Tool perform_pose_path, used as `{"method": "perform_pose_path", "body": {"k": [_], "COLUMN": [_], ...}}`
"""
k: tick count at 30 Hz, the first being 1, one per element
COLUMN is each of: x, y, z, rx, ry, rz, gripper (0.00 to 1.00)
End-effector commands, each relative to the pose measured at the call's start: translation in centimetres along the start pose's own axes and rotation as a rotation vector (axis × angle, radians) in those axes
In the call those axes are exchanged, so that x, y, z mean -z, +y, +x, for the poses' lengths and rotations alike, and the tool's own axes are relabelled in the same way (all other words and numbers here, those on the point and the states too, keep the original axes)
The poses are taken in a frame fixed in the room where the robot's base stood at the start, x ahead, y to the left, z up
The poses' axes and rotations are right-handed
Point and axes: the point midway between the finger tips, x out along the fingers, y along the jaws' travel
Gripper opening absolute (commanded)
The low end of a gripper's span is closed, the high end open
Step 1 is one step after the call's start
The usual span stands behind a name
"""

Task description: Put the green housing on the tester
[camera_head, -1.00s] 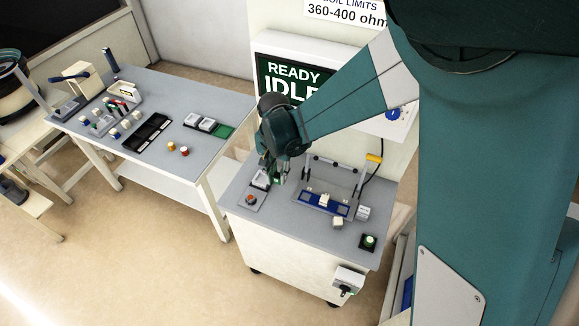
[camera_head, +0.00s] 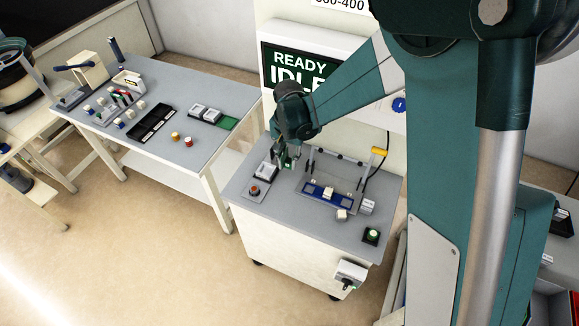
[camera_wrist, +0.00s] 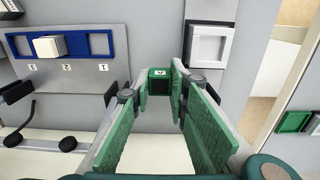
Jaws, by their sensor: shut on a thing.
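My gripper (camera_wrist: 160,95) is shut on the green housing (camera_wrist: 158,74), a small dark green box with a white mark, at its fingertips in the wrist view. In the head view my gripper (camera_head: 287,158) is above the back left of the near cabinet; the housing is too small to make out there. The tester (camera_head: 318,188) is a grey plate with a blue strip on the same cabinet, right of my gripper. In the wrist view its blue strip (camera_wrist: 89,43) carries a white block (camera_wrist: 50,46) between two windows, left of the housing. The housing is apart from it.
A grey plate with a white frame (camera_wrist: 209,45) and red button (camera_head: 254,190) is left of the tester. White blocks (camera_head: 367,206) and a green button (camera_head: 371,235) stand at its right. A yellow-ended lever (camera_head: 379,151) rises behind. The screen (camera_head: 297,75) reads READY IDLE.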

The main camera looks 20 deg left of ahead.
Motion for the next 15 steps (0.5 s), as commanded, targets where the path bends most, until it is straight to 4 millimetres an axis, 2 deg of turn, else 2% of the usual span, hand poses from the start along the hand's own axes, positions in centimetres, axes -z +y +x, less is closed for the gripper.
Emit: {"method": "perform_pose_path", "body": {"k": [5,15], "x": [0.0,0.3], "y": [0.0,0.0], "z": [0.5,3.7], "rx": [0.0,0.0], "ry": [0.0,0.0], "rz": [0.0,0.001], "gripper": [0.08,0.08]}}
